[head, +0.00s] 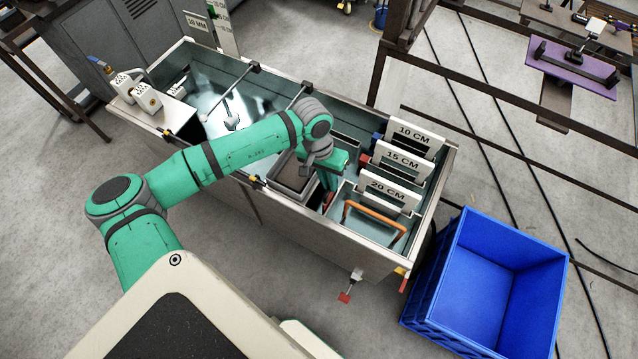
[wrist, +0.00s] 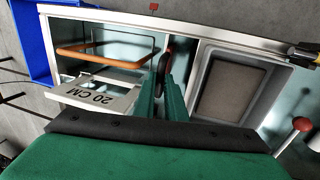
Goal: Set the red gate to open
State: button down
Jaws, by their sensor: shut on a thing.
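My gripper (head: 328,182) reaches down into the metal trough, between a grey tray and the 20 CM compartment. In the wrist view its two green fingers (wrist: 164,82) are close together, shut on a narrow red and dark piece (wrist: 164,60), which looks like the handle of the red gate. A little of this red piece shows below the fingers in the head view (head: 329,199). The rest of the gate is hidden by the fingers and the trough wall, so I cannot tell its position.
The 20 CM sign (head: 390,190) and an orange-brown bar handle (head: 375,216) are just right of my gripper. The grey tray (wrist: 205,62) is on the other side. A red-ended lever (head: 346,297) sticks out in front. A blue crate (head: 530,325) stands at right.

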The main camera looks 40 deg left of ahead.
notch_tip(320, 180, up, 2)
jog(key=shift+r, duration=0.65)
jog(key=shift+w, duration=0.1)
jog(key=c, duration=1.8)
grip_release()
jog(key=r, duration=0.3)
jog(key=a+r, duration=0.1)
jog(key=r, duration=0.3)
jog(key=a+r, duration=0.1)
jog(key=r, duration=0.2)
jog(key=shift+s+r, duration=0.25)
